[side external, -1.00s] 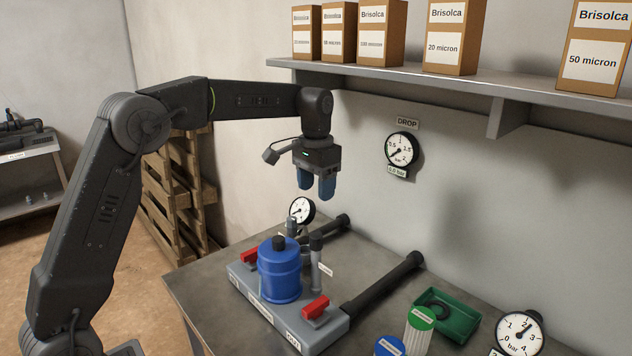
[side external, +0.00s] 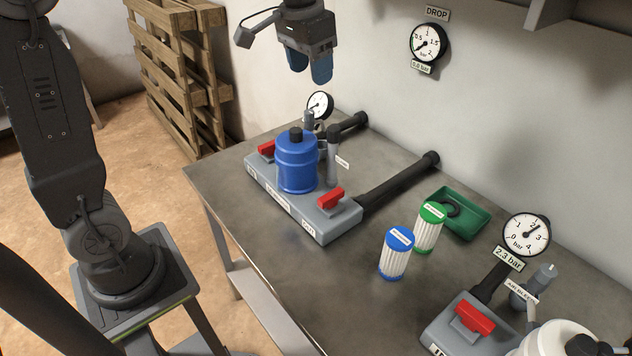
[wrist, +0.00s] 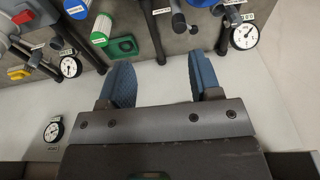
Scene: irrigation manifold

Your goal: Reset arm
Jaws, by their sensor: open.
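My gripper (side external: 309,70) hangs high above the back of the bench in the side external view, fingers down. In the wrist view my gripper (wrist: 160,82) has its two blue fingers wide apart with nothing between them. The blue filter housing (side external: 297,162) stands upright on a grey manifold base (side external: 330,228), below the gripper and clear of it. Red valve handles sit on that base, one (side external: 331,198) at its right end.
A blue-capped cartridge (side external: 396,254) and a green-capped cartridge (side external: 428,228) stand on the bench beside a green tray (side external: 470,217). A second manifold with a red handle (side external: 474,318) is at lower right. Wall gauge (side external: 430,43) and shelf (side external: 570,12) lie right of the gripper.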

